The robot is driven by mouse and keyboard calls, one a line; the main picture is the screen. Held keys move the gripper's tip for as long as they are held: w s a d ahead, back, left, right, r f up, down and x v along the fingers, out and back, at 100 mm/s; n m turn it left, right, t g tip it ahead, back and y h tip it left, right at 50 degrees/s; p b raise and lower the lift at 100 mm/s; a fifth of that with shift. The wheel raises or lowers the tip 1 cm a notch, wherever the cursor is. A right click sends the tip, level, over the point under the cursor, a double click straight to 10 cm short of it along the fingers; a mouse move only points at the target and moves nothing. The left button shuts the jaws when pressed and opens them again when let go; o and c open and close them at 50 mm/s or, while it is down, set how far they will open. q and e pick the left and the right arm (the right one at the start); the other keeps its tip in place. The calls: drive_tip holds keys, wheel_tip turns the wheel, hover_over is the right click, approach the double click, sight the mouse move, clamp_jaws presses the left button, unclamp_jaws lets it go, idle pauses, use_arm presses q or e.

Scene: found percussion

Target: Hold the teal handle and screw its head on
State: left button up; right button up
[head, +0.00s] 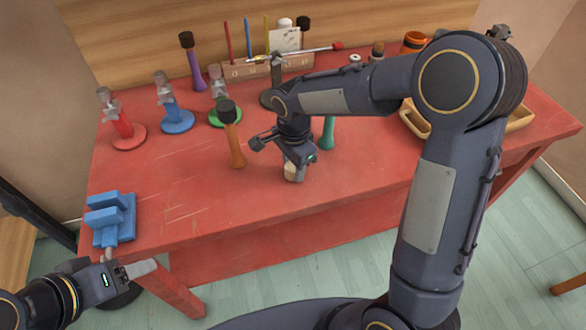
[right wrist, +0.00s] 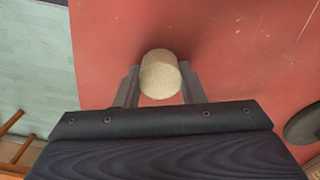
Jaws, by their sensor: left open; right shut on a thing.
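The teal handle (head: 328,133) stands on the red table, with its upper part hidden behind my right arm. My right gripper (head: 293,166) is low over the table, in front and to the left of the handle. It is shut on a pale cylindrical head (head: 291,174). In the right wrist view the head (right wrist: 160,75) sits between the two fingers (right wrist: 157,90), over red tabletop. The head and the handle are apart. My left gripper (head: 132,265) is open and empty at the table's front left corner, below the blue block.
A blue slotted block (head: 112,220) is at the table's front left. An orange mallet (head: 232,135) stands left of my right gripper, and a purple one (head: 191,60) farther back. Red (head: 125,138), blue (head: 177,122) and green stands fill the back left. A tray (head: 518,120) is at right.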

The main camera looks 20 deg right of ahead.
drive_tip(key=shift+r, duration=0.45)
wheel_tip(320, 180, up, 2)
drive_tip(key=shift+r, duration=0.15)
drive_tip(key=s+a+r, duration=0.3)
drive_tip(key=s+r, duration=0.6)
drive_tip(key=s, duration=0.4)
drive_tip(key=shift+s+a+r, duration=0.3)
drive_tip(key=shift+a+r, duration=0.1)
